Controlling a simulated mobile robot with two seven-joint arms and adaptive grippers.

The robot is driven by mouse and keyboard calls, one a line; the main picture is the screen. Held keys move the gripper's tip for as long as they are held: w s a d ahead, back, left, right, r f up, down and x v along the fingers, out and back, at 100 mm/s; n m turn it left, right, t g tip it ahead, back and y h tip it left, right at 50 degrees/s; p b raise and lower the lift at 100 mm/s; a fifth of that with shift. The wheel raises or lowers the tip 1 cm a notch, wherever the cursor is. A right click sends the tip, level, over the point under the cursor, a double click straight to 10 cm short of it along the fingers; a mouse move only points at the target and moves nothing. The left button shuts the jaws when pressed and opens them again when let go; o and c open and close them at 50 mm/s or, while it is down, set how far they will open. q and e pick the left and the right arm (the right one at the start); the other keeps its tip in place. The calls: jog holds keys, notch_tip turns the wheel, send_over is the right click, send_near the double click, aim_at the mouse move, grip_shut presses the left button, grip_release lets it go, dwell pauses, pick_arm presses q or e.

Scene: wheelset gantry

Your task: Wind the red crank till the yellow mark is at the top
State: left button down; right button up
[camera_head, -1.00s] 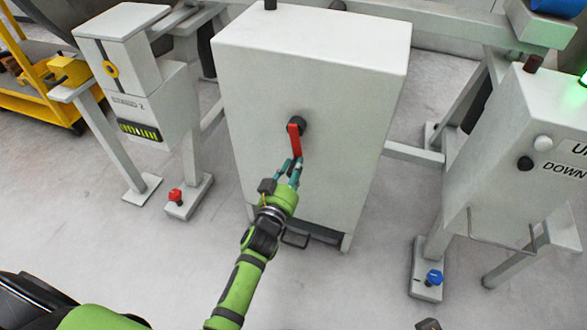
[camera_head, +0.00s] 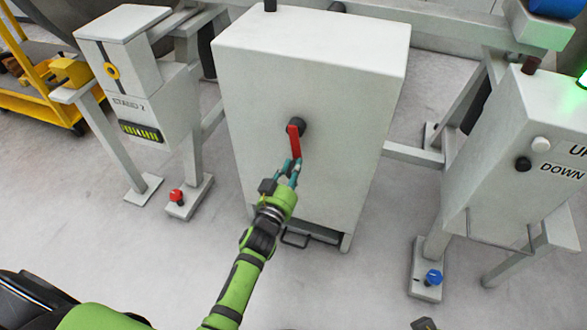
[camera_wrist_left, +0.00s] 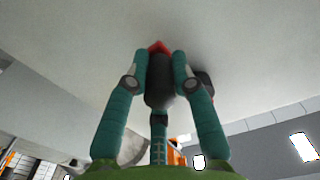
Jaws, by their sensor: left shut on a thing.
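The red crank (camera_head: 294,142) is on the front of a grey cabinet (camera_head: 260,95). Its arm hangs down from a dark hub. My left gripper (camera_head: 292,168) is at the lower end of the crank. In the left wrist view, the teal fingers of my left gripper (camera_wrist_left: 159,78) are shut on the crank's dark handle (camera_wrist_left: 160,88), one finger on each side. The red crank arm (camera_wrist_left: 158,47) shows just beyond it. I see no yellow mark on the crank or its hub.
A box with UP and DOWN buttons (camera_head: 532,155) stands right. Red (camera_head: 177,196) and blue (camera_head: 433,277) knobs sit on the feet. The floor in front is clear.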

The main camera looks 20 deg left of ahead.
pick_arm(q)
jog(key=shift+a+f, duration=0.1)
jog(key=shift+a, duration=0.5)
pick_arm(e)
jog(key=shift+f, duration=0.2)
pick_arm(q)
jog(key=shift+a+m, duration=0.15)
jog(key=shift+m, duration=0.15)
jog(key=c, duration=1)
grip_release()
jog(key=shift+f, duration=0.1)
jog(key=shift+c, duration=0.2)
pick_arm(e)
jog(key=shift+w+a+f, duration=0.1)
jog(key=shift+w+f, duration=0.05)
jog(key=shift+f, duration=0.25)
pick_arm(q)
jog(key=s, duration=1.2)
jog(key=shift+a, duration=0.15)
